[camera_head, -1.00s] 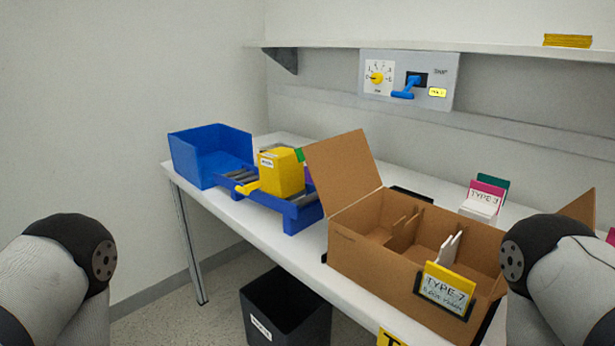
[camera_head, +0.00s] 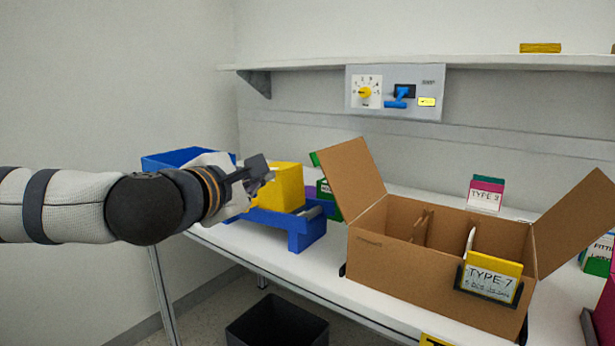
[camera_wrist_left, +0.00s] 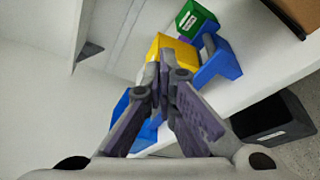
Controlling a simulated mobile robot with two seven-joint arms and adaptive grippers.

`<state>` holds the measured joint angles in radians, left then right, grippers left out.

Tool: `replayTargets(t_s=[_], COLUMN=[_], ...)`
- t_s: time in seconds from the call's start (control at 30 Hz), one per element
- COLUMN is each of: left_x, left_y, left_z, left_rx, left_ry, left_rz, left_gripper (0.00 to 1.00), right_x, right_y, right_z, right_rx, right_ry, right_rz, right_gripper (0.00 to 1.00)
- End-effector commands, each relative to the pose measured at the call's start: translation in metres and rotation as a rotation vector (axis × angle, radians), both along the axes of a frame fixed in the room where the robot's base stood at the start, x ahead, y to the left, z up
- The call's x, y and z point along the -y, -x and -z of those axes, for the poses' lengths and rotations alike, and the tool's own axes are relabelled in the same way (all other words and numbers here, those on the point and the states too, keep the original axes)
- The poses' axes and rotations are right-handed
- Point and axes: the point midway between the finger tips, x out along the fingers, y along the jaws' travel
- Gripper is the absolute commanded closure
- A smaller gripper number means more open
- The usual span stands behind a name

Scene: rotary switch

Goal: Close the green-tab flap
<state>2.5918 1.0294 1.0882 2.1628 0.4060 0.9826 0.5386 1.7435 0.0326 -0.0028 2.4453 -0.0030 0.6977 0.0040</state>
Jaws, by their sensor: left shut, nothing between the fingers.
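The cardboard box (camera_head: 410,264) stands open on the table. Its left flap (camera_head: 352,178) stands up and leans outward, with a small green tab (camera_head: 314,158) at its top left corner. The right flap (camera_head: 578,218) is also raised and leans outward. My left gripper (camera_head: 264,170) is shut and empty, in front of the yellow bin and left of the green-tab flap, apart from it. In the left wrist view its fingertips (camera_wrist_left: 166,72) meet near the yellow bin; the flap cannot be made out there. My right gripper is out of view.
A yellow bin (camera_head: 287,187) sits on a blue roller stand (camera_head: 306,232), with a blue bin (camera_head: 180,159) behind. A green box (camera_wrist_left: 197,20) stands beyond the stand. A yellow TYPE-7 card (camera_head: 492,278) is on the box front. A dark bin (camera_head: 278,325) is below the table.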

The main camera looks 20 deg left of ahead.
Motion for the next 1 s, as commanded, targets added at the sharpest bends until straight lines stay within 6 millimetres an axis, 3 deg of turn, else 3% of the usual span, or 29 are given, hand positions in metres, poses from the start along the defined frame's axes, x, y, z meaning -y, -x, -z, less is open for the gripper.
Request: replayTargets(t_s=[0.43, 0.7, 1.0], left_x=[0.007, 0.037, 0.040], left_y=[-0.091, -0.081, -0.079], left_z=[0.019, -0.004, -0.003], left_rx=[-0.005, 0.000, -0.004], left_ry=[-0.008, -0.008, -0.008], left_rz=[0.004, 0.007, 0.006], left_gripper=[1.00, 1.00, 1.00], right_x=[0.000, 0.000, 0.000], right_y=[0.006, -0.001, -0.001], right_z=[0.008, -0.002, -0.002], right_rx=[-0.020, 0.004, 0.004], right_ry=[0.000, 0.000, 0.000], right_rz=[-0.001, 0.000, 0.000], right_gripper=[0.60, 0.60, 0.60])
